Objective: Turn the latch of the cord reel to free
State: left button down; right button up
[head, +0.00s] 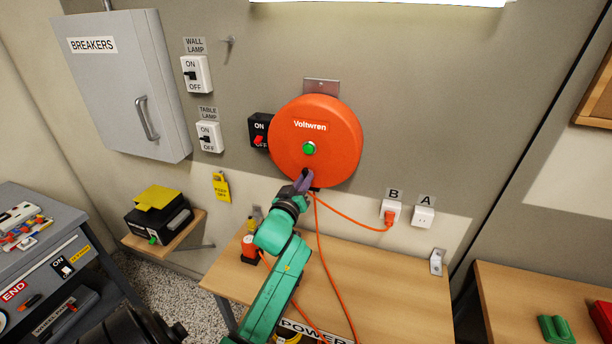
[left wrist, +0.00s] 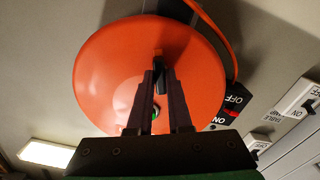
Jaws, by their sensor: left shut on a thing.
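The orange cord reel (head: 340,140) is a round disc marked "Voltwren" on the wall, with a green button (head: 309,148) at its centre. My left gripper (head: 308,178) is at the lower edge of the reel. In the left wrist view the reel (left wrist: 105,75) appears upside down, and my left gripper's dark fingers (left wrist: 160,78) are closed around the small black latch (left wrist: 158,58) on its face. The fingers hide most of the latch, so its setting cannot be read. My right gripper is not in view.
A black ON/OFF switch (head: 259,131) with a red rocker sits close left of the reel. An orange cord (head: 345,214) runs to outlet B (head: 390,210); outlet A (head: 424,216) is empty. A wooden table (head: 390,270) stands below, its right part mostly clear.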

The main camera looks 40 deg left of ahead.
pick_arm(q)
jog(key=shift+n, duration=0.3)
jog(key=n+p, duration=0.2)
jog(key=n, duration=0.2)
jog(key=shift+n, duration=0.3)
